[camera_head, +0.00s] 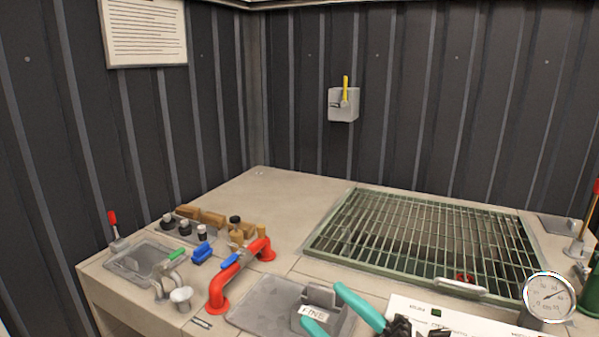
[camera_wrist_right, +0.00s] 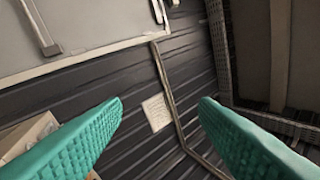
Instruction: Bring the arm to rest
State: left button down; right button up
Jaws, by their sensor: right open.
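My right gripper (camera_head: 321,304) shows at the bottom of the head view, its two teal fingers spread apart with nothing between them. It appears in front of a grey block marked "FINE" on the worktop (camera_head: 285,205); whether it touches anything there I cannot tell. In the right wrist view, my gripper's teal fingers (camera_wrist_right: 160,102) are wide apart and empty, with dark ribbed wall and a pale sheet beyond. My left gripper is not in view.
A red pipe (camera_head: 225,280) with a blue handle stands left of the gripper. A green grate (camera_head: 420,235) lies behind it. A round gauge (camera_head: 548,297) and a white panel (camera_head: 450,318) are at right. The worktop's back left is clear. A yellow-levered box (camera_head: 343,105) hangs on the wall.

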jog(key=w+d+f+m+t+h, duration=0.35)
jog(key=d+m+t+h, duration=0.5)
jog(key=m+h, duration=0.45)
jog(key=d+f+m+g+h, duration=0.3)
jog(key=d+f+m+h, duration=0.15)
jog(key=f, duration=0.25)
jog(key=d+f+m+g+h, duration=0.3)
jog(key=d+f+m+h, duration=0.15)
jog(key=f, duration=0.35)
jog(key=s+a+f+m+g+y, duration=0.1)
jog(key=s+a+f+g+y, duration=0.1)
jog(key=s+f+g, duration=1.3)
jog(key=s+f+t, duration=0.1)
jog(key=s+f, duration=0.2)
jog(key=f, duration=1.1)
jog(key=s+f+t, duration=0.1)
jog(key=s+f, duration=0.2)
jog(key=f, duration=1.1)
jog(key=s+d+f+g, duration=0.1)
jog(key=s+f, duration=0.6)
jog(key=s+d+f, duration=0.2)
jog(key=s+f, duration=0.6)
jog(key=shift+s+d+g, duration=0.2)
jog(key=shift+d+g, duration=0.05)
jog(key=shift+g, duration=0.1)
